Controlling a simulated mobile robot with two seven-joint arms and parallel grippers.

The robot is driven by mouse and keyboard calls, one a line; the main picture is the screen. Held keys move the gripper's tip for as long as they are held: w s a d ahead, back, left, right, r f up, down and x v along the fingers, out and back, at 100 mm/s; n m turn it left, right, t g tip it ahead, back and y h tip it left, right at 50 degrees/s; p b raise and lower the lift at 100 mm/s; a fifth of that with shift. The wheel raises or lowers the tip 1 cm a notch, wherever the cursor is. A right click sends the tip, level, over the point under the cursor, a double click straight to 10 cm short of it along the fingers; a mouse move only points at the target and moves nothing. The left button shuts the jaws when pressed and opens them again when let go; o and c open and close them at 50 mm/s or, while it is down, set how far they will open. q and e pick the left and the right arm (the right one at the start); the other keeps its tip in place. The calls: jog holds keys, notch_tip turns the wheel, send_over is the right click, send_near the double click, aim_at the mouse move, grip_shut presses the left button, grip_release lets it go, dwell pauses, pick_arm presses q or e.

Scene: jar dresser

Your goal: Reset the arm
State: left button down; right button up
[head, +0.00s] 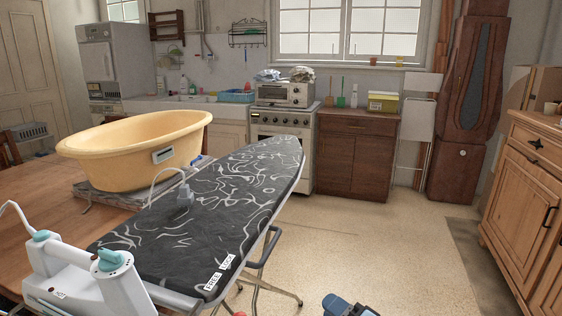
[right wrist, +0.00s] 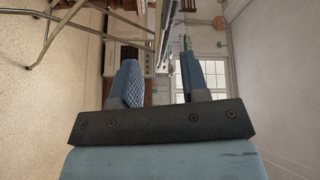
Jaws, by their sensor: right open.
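My right gripper (head: 347,306) shows only in part at the bottom edge of the head view, low over the floor and to the right of the ironing board. In the right wrist view its two blue fingers (right wrist: 158,65) stand apart with nothing between them. That view is turned on its side or over, with the window and stove seen beyond the fingers. My left gripper is not in view. The wooden dresser (head: 532,205) stands at the right edge of the head view, with small items on its top partly cut off.
A black patterned ironing board (head: 235,195) with metal legs stands left of my right gripper. The beige floor (head: 370,235) between board and dresser is clear.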

pick_arm(q)
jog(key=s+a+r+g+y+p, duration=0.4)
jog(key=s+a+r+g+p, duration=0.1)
jog(key=p, duration=2)
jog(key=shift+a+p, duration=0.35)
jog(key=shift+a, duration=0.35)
pick_arm(e)
jog(key=s+d+r+n+h, duration=0.1)
jog(key=s+d+n+h, duration=0.2)
jog(key=s, duration=0.5)
jog(key=s+d+r+n+g+h, duration=0.1)
jog(key=s+d+n+h, duration=0.2)
jog(key=s, duration=0.5)
jog(key=s+d+r+n+g+h, duration=0.1)
jog(key=s+d+n+h, duration=0.1)
jog(key=s, duration=0.6)
jog(key=shift+s+d+r+n+h, duration=0.25)
jog(key=shift+d+n+h, duration=0.15)
jog(key=shift+n+h, duration=0.4)
